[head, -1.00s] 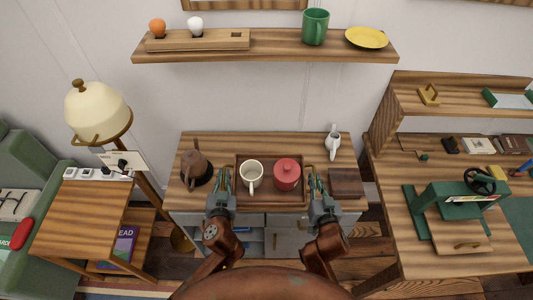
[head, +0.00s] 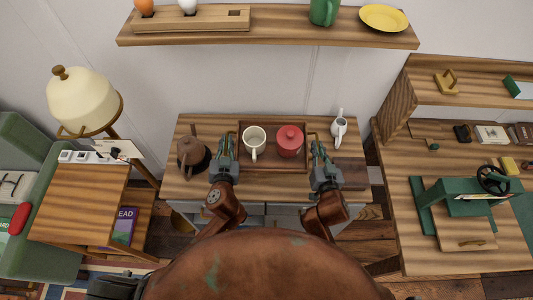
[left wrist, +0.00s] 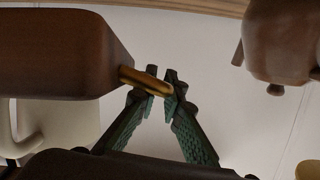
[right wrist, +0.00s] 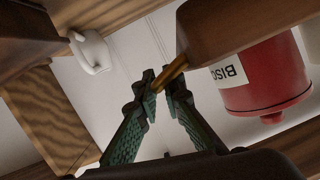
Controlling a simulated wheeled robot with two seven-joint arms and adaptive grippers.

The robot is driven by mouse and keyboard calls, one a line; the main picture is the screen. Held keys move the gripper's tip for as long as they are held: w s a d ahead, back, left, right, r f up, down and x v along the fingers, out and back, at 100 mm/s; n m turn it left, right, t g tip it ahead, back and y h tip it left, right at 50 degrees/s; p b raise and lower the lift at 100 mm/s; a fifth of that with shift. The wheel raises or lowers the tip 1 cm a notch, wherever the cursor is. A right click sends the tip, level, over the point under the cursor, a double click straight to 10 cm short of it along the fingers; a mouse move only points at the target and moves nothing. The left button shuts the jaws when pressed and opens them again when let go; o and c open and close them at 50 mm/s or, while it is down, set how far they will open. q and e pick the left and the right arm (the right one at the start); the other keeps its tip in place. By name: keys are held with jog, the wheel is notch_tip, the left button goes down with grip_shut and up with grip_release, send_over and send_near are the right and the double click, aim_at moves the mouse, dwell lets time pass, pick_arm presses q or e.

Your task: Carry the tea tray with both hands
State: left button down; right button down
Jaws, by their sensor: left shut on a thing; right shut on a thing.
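The tea tray (head: 272,167) is a shallow dark-brown wooden tray with a brass handle at each end. On it stand a cream mug (head: 254,138) and a red lidded jar (head: 289,140), both upright. The jar (right wrist: 268,78) shows upside down in the right wrist view, with a label reading "BISC". My left gripper (head: 226,145) is shut on the left handle (left wrist: 146,80). My right gripper (head: 318,150) is shut on the right handle (right wrist: 171,74). The tray looks held slightly above the sideboard; the exact gap is unclear.
The wooden sideboard (head: 215,125) holds a brown teapot (head: 191,152) left of the tray and a white jug (head: 339,129) to the right. A wall shelf (head: 270,38) runs above and behind. A workbench (head: 400,190) stands right; a lamp (head: 80,100) and side table (head: 80,200) left.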

pick_arm(q)
jog(key=shift+a, duration=0.1)
pick_arm(e)
jog(key=shift+d, duration=0.1)
